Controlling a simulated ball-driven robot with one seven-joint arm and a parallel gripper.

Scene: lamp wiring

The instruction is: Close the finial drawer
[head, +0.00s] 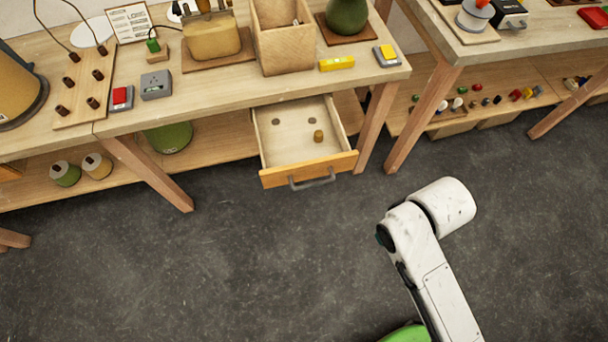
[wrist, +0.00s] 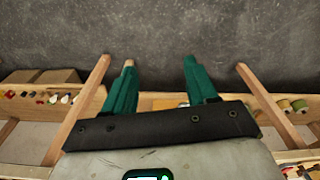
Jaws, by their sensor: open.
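The finial drawer (head: 308,168) hangs pulled out under the bench in the head view, with an orange-brown wooden front and a grey bar handle (head: 312,179). A small brass-brown finial (head: 318,136) stands inside, with two dark round spots on the drawer floor behind it. My gripper (wrist: 159,66) has two teal fingers spread apart, with bare grey floor beyond their tips in the wrist view. I see nothing held between them. In the head view my white arm is to the right and in front of the drawer, apart from it; the fingers are not visible there.
The bench (head: 228,94) carries a wooden box (head: 283,40), a yellow block (head: 337,63) and switches. Bench legs stand on both sides of the drawer, the right leg (head: 377,125) close by. A second bench (head: 478,46) is at right. The floor (head: 220,250) in front is clear.

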